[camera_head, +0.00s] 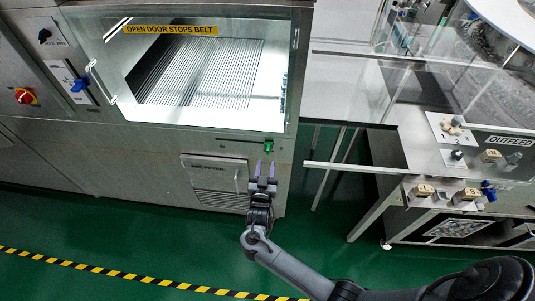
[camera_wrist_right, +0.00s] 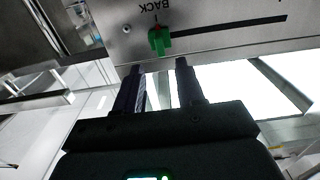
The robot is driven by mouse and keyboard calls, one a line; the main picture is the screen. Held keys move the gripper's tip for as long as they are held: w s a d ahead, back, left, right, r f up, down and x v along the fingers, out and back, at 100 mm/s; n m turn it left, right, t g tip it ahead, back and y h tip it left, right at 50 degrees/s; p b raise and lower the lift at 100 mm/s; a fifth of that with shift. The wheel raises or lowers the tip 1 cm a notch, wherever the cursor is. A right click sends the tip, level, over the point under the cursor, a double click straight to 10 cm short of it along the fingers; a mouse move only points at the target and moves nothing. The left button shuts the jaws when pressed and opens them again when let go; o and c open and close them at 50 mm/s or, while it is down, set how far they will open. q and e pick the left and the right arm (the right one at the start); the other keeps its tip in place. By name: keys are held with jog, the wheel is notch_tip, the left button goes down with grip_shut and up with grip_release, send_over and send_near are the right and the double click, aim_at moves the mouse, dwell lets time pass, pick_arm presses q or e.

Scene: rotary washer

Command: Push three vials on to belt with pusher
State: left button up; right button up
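The green pusher knob (camera_head: 269,145) stands at the right end of a dark horizontal slot (camera_head: 235,140) below the washer's window. The knob also shows in the right wrist view (camera_wrist_right: 160,40), near a marking that reads BACK upside down. My right gripper (camera_head: 264,168) is open and empty just below the knob, fingers pointing at it. In the wrist view its fingertips (camera_wrist_right: 158,68) are apart, with the knob just beyond and roughly between them. Small upright shapes (camera_head: 284,90) at the window's right edge may be vials; they are too small to tell. My left gripper is not in view.
The window (camera_head: 200,70) bears a label OPEN DOOR STOPS BELT (camera_head: 170,29); a ribbed belt (camera_head: 205,75) lies behind it. A vented panel (camera_head: 217,180) is left of my gripper. A clear-guarded outfeed station (camera_head: 480,140) stands at right. Green floor (camera_head: 120,235) is open in front.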

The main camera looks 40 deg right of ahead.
aim_at(268, 152)
jog(key=x, duration=0.7)
jog(key=shift+b, duration=0.4)
jog(key=shift+s+a, duration=0.1)
grip_shut()
